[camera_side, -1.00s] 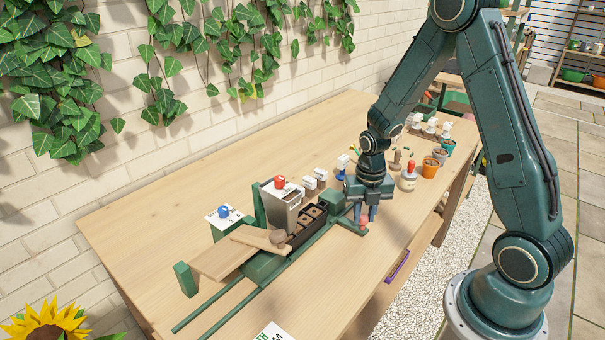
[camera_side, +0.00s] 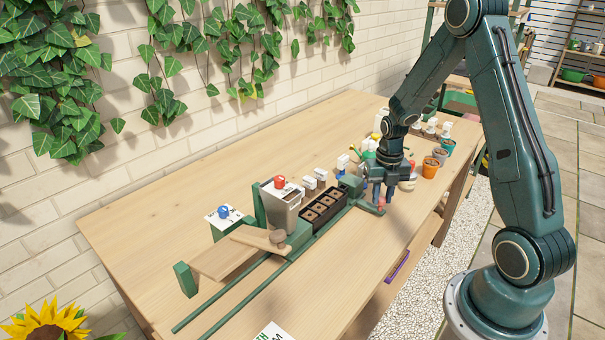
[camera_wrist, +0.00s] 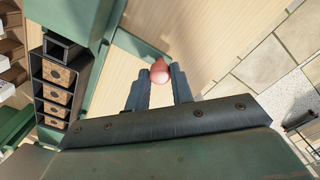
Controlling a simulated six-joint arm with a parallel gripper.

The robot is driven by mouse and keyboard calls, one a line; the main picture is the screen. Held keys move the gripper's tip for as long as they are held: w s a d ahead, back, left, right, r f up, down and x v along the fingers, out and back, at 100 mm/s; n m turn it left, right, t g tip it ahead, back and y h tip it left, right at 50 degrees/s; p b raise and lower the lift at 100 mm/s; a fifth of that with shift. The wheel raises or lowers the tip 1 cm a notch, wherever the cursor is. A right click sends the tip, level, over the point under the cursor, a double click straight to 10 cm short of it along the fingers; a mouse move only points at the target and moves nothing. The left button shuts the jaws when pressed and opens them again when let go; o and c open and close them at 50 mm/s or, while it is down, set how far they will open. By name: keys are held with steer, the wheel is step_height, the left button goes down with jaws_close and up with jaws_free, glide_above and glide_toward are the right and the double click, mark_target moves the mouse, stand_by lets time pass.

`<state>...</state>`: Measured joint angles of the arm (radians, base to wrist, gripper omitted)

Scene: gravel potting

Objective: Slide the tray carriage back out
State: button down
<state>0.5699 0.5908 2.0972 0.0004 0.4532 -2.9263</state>
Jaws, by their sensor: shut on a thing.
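The tray carriage is green and sits on two green rails (camera_side: 240,295) in the side view. It carries a black tray (camera_side: 313,225) with several brown soil cells, which also shows at the left of the wrist view (camera_wrist: 37,85). A pink-red knob (camera_wrist: 159,73) stands on the carriage's green side arm (camera_side: 367,209). My gripper (camera_side: 381,204) is shut on this knob, one finger on each side in the wrist view. The tray stands to the right of the grey hopper (camera_side: 284,213) with the red knob on top, with its cells largely in view.
A wooden board (camera_side: 222,260) with a wooden-handled tool (camera_side: 262,240) lies left of the hopper. A white plate with a blue knob (camera_side: 224,212) stands behind it. Small labelled containers (camera_side: 320,176) stand behind the tray. Several pots (camera_side: 431,166) stand at the right.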

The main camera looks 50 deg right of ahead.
steer(key=c, duration=1.2)
jaws_free()
steer(key=shift+r, duration=0.2)
step_height(320, 180, up, 13)
steer(key=shift+r, duration=0.2)
steer(key=shift+a, duration=0.1)
